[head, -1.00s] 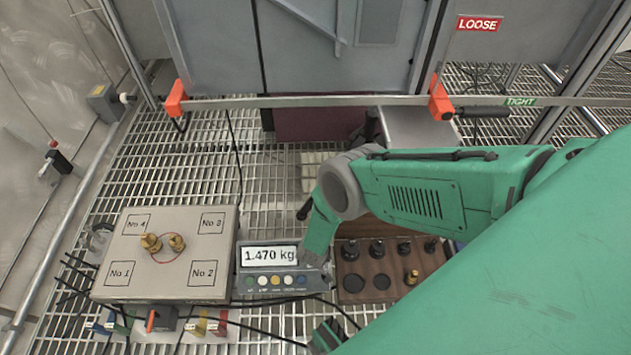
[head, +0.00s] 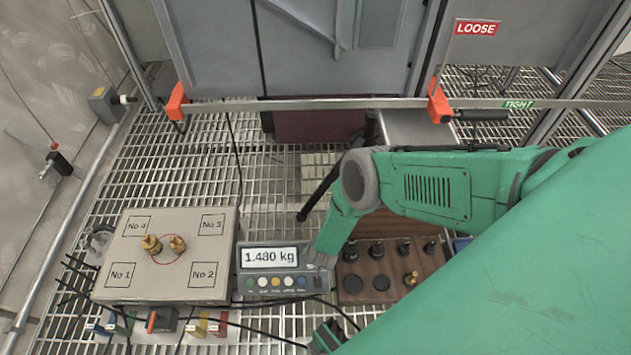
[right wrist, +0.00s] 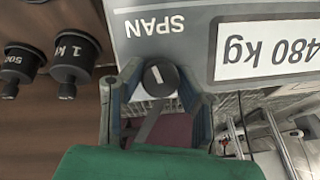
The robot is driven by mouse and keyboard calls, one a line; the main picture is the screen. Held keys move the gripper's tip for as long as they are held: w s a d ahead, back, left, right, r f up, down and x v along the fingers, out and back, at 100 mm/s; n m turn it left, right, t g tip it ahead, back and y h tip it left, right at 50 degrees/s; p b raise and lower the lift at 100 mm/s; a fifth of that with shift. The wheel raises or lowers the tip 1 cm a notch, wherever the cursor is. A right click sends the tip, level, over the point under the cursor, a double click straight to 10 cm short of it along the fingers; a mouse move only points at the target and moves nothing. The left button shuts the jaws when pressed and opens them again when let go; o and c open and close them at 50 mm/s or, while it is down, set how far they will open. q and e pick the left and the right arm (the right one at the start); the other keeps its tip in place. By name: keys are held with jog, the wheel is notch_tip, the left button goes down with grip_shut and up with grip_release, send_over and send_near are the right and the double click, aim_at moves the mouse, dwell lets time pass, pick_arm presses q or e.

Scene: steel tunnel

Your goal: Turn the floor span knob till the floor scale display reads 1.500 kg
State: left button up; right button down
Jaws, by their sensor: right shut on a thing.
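The floor scale display (head: 268,257) reads 1.480 kg in the head view. In the right wrist view the same display (right wrist: 265,50) shows upside down, cut off at the right edge, with "480 kg" visible. The span knob (right wrist: 160,78), dark with a white line on its face, sits below the upside-down SPAN label (right wrist: 155,25). My right gripper (right wrist: 158,95) is shut on the knob, one finger on each side. In the head view my green right arm reaches to the display's right end and hides the knob.
The scale platform (head: 140,280) carries two brass weights (head: 163,244) near its middle. A wooden weight block (head: 400,262) with several dark weights stands right of the display. A clamped bar (head: 310,103) crosses behind. Cables lie on the grating in front.

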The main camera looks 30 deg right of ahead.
jog(key=shift+m, duration=1.2)
jog(key=shift+s+t, duration=0.1)
jog(key=shift+t, duration=0.2)
jog(key=c, duration=1.2)
grip_release()
jog(key=shift+s+r, duration=0.15)
jog(key=shift+r, duration=0.25)
jog(key=v, duration=1.1)
jog(key=shift+d, duration=0.1)
